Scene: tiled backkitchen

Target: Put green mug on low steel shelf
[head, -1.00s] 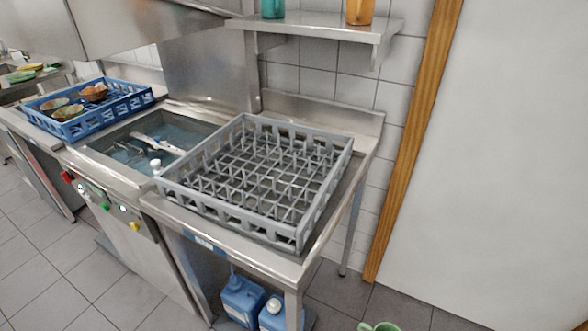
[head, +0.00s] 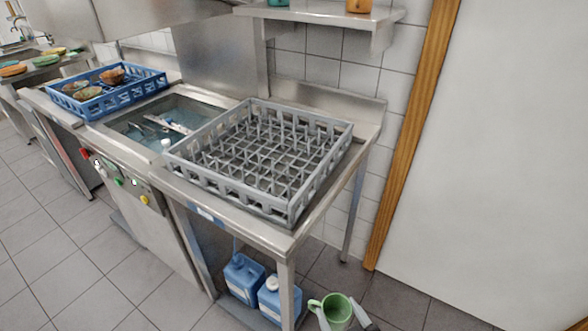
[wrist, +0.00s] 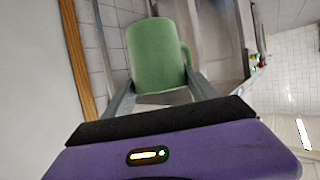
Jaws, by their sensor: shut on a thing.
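The green mug (head: 337,308) is at the bottom of the head view, right of the steel table's front leg. My gripper (wrist: 160,95) is shut on it; the fingers lie on either side of the green mug (wrist: 157,55) in the wrist view. Its handle points left in the head view and right in the wrist view. A steel wall shelf (head: 330,17) is at the top of the head view, holding an orange cup (head: 359,5) and a partly cut-off teal cup (head: 277,2). Another low surface under the table bears blue canisters and is mostly hidden.
A grey dish rack (head: 293,209) fills much of the steel table (head: 265,240). Two blue canisters (head: 243,276) stand under it. A sink (head: 150,122) and a blue rack with bowls (head: 95,108) are to the left. A wooden post (head: 410,130) and white panel stand right.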

